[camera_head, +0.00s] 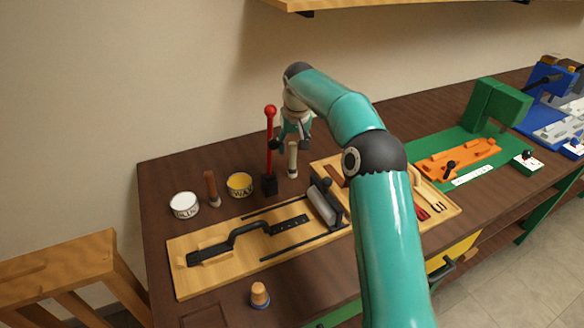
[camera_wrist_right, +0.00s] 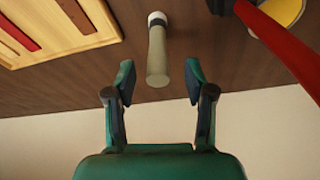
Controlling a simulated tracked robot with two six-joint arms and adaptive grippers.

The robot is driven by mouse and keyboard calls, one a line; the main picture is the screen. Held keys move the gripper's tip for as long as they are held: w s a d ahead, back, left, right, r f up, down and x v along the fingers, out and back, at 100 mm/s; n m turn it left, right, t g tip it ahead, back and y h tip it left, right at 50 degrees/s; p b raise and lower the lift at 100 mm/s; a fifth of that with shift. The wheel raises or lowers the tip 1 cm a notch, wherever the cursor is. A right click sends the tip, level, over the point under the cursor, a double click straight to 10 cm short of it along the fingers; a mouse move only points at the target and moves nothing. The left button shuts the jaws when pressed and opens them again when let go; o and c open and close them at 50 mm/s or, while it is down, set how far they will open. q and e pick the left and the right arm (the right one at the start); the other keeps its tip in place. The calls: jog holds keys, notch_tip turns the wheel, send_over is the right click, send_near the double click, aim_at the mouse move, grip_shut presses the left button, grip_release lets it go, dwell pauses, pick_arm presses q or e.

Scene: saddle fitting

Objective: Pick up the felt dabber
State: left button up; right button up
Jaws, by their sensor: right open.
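The felt dabber, as I take it, is a pale beige upright stick (camera_head: 292,160) behind the tool board in the head view. My left gripper is not in view.
A red lever (camera_head: 270,140) stands close left of the stick. Left of it are a yellow wax tin (camera_head: 239,185), a brown-handled tool (camera_head: 211,188) and a white tin (camera_head: 184,205). A wooden board (camera_head: 185,285) with a black strap lies in front. A shelf (camera_head: 400,5) hangs above.

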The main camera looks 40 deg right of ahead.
aim_at(292, 158)
jog(key=shift+d+p+x, duration=0.2)
jog(key=shift+p+x, duration=0.35)
jog(key=shift+x, duration=3.1)
jog(key=shift+w+r, duration=0.15)
grip_shut()
